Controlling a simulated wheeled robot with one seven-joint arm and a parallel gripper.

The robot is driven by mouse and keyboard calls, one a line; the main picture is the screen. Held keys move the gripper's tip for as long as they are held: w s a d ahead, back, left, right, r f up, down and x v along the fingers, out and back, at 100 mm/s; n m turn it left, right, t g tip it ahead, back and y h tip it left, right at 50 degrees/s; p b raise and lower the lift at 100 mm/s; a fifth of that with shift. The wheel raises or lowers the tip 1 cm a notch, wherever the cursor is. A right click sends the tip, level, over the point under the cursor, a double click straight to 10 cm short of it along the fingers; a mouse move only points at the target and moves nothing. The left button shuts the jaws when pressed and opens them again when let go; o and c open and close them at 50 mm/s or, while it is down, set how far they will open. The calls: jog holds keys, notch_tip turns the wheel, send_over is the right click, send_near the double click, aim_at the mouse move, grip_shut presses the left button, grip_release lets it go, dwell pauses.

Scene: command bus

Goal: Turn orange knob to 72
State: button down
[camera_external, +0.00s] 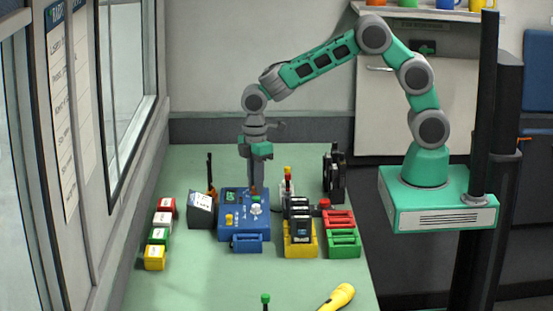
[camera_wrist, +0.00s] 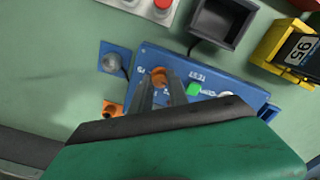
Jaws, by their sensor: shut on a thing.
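The orange knob (camera_wrist: 158,76) sits on the top face of the blue control box (camera_wrist: 195,72). In the wrist view the knob shows between the fingertips of my gripper (camera_wrist: 160,84), which is shut on it. In the external view my gripper (camera_external: 255,188) points straight down at the far right part of the blue box (camera_external: 235,236), and the fingers mostly hide the knob. The numbers around the knob are too small and covered to read, so its setting cannot be told.
A green button (camera_wrist: 194,89) lies close to the fingers. A yellow knob (camera_external: 229,219) and a white knob (camera_external: 256,209) are on the box. Yellow bin (camera_external: 300,251) with dark packs stands at right; small coloured blocks (camera_external: 154,257) stand at left. A yellow flashlight (camera_external: 338,297) lies in front.

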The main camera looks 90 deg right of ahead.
jog(key=m+b, duration=0.1)
jog(key=m, duration=0.5)
jog(key=shift+m, duration=0.3)
dwell(0.4)
jog(key=c, duration=1.3)
grip_release()
notch_tip(320, 180, up, 7)
jog(key=shift+r+b, duration=0.2)
jog(key=shift+b, duration=0.2)
jog(key=shift+r, duration=0.2)
